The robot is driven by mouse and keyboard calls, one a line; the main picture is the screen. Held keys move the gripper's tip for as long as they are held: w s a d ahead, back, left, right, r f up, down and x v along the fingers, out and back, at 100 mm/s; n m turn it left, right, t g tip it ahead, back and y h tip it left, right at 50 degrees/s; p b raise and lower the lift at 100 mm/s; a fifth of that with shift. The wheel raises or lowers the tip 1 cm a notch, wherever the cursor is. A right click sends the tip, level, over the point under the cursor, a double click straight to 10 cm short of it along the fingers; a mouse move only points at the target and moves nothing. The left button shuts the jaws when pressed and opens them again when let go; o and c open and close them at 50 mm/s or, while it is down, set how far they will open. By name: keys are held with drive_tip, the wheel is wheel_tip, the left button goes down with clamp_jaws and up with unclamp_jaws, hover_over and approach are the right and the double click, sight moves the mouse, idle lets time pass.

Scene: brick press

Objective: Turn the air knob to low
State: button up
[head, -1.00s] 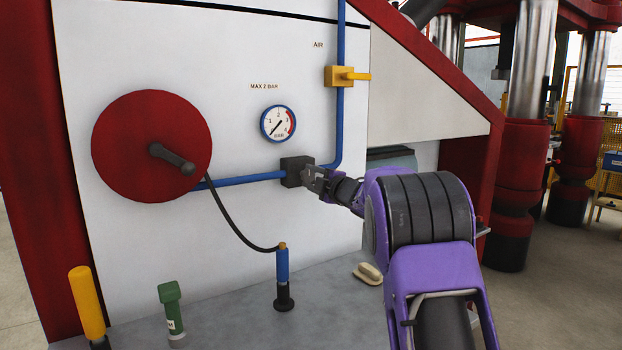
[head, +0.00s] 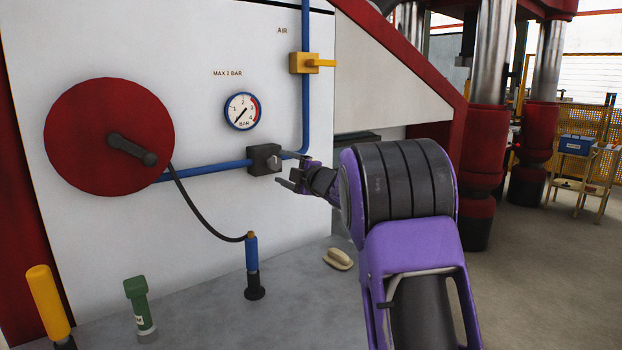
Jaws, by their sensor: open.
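The air knob is a small grey knob (head: 273,163) on the front of a black regulator block (head: 258,158), where the blue air pipe bends on the white panel. The marks of its setting are too small to read. My gripper (head: 282,170) is open just right of the knob, its fingers pointing left toward it, with a visible gap between the fingertips. It looks empty and apart from the knob. The round gauge (head: 242,111) above, marked BAR, has its needle pointing to the lower left. A "MAX 2 BAR" label (head: 228,73) is above the gauge.
A yellow valve (head: 304,63) with a handle sits on the pipe above, by the word AIR. A blue tool (head: 252,260) on a hose, a green bottle (head: 138,303) and a beige object (head: 338,259) are on the grey ledge.

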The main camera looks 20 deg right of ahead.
drive_tip(key=v, duration=1.3)
drive_tip(key=shift+s, duration=0.35)
drive_tip(key=shift+d, duration=0.1)
